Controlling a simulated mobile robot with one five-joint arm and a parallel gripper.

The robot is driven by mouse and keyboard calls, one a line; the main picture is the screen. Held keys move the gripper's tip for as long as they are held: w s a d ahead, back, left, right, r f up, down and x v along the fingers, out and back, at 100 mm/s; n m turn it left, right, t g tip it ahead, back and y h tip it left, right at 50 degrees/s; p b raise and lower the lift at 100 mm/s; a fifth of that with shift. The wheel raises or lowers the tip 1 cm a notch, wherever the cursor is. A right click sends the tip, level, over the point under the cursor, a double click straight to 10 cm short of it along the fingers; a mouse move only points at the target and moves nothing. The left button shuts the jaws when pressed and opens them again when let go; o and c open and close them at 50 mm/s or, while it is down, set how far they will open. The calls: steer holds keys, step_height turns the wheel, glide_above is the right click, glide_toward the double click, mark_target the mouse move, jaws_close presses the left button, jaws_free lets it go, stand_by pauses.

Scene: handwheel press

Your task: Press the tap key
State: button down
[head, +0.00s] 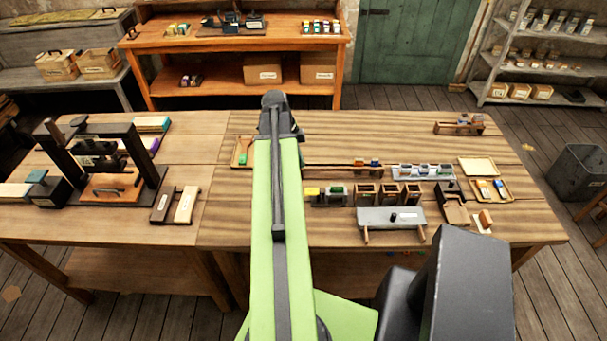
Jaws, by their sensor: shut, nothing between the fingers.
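I cannot tell for sure which thing is the tap key. A small wooden device with dark parts (459,126) sits at the back right of the table. A grey plate with a small black knob (392,218) stands on wooden legs near the front. A brown block with a dark upright part (453,205) is just right of it. My green arm reaches forward over the table's middle and ends in a dark joint near its back edge. My gripper does not show; the arm hides what is behind it.
A black-framed press (103,165) stands on the left. Open brown boxes (389,193), a grey rack of cups (423,171) and a tray of small blocks (491,190) crowd the right half. Bare wood (380,130) lies along the back.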

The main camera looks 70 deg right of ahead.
mark_target(310, 191)
steer(key=b+x, duration=0.4)
steer(key=w+b+x, duration=0.1)
steer(key=b+x, duration=0.3)
steer(key=x, duration=0.1)
steer(key=b+x, duration=0.4)
steer(key=shift+w+a+f+b, duration=0.1)
steer(key=shift+a+f+b, duration=0.05)
steer(key=shift+f+b, duration=0.3)
steer(key=shift+r, duration=0.1)
